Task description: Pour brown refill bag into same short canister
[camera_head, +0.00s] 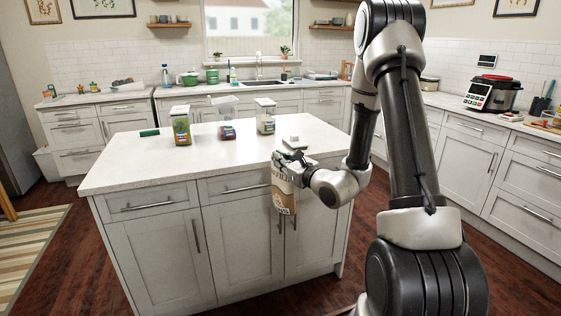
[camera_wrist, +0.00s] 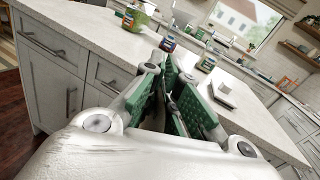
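A brown and cream refill bag (camera_head: 284,199) hangs upright in the head view, just off the front edge of the island. My gripper (camera_head: 281,164) is at its upper part and appears shut on it. In the wrist view my gripper (camera_wrist: 168,80) shows green pads close together; the bag is mostly hidden there. A short clear canister (camera_head: 227,131) with dark contents and a coloured label stands mid-island, seemingly open at the top. It also shows in the wrist view (camera_wrist: 168,44). A white square lid (camera_head: 294,143) lies on the island near my gripper.
A taller canister with green contents (camera_head: 181,126) stands left of the short one, and a white-lidded canister (camera_head: 265,115) stands right. A small green object (camera_head: 149,132) lies at the far left. The island top (camera_head: 130,165) is clear at front left.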

